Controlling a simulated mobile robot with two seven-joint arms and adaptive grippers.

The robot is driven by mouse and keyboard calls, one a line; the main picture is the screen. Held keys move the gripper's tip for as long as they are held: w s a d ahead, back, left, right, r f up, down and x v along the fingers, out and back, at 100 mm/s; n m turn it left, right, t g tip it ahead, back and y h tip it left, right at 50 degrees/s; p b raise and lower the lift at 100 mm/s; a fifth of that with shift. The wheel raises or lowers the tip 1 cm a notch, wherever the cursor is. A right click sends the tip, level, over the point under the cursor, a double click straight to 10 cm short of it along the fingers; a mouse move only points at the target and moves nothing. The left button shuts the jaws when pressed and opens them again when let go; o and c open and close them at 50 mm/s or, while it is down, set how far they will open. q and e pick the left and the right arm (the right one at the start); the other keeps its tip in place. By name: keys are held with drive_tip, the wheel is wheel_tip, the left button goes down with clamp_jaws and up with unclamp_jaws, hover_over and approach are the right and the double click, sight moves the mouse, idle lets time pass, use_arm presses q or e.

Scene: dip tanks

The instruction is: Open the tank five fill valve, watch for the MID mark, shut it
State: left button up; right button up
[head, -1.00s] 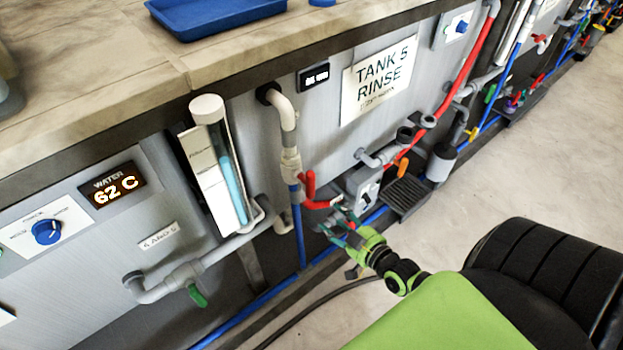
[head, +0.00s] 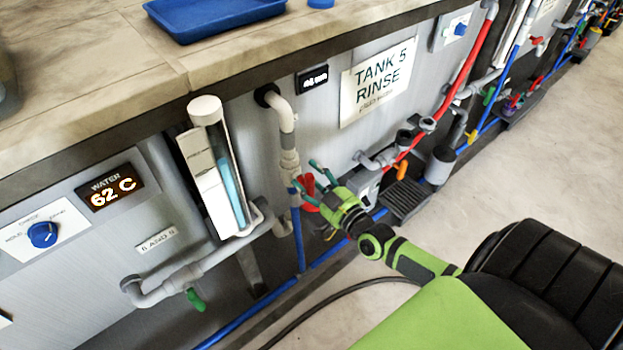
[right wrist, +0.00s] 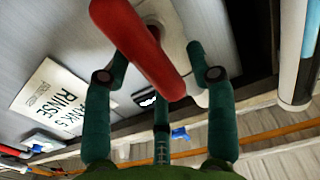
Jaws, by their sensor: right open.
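The red valve handle (head: 308,187) is on the grey and white pipe (head: 287,125) left of the TANK 5 RINSE sign (head: 380,80). My right gripper (head: 306,176) is open at this handle, partly covering it. In the right wrist view the red handle (right wrist: 140,48) runs between the spread teal fingers of the right gripper (right wrist: 157,58); a firm hold does not show. The sight tube (head: 228,165) left of the pipe holds blue liquid; its marks are too small to read. My left gripper is not in view.
A WATER display (head: 110,188) reads 62 C beside a blue knob (head: 43,234). A green valve handle (head: 196,300) hangs low on the left. An orange handle (head: 402,170) is to the right. A blue tray (head: 215,15) lies on the counter. The floor at right is clear.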

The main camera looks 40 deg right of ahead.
clamp_jaws()
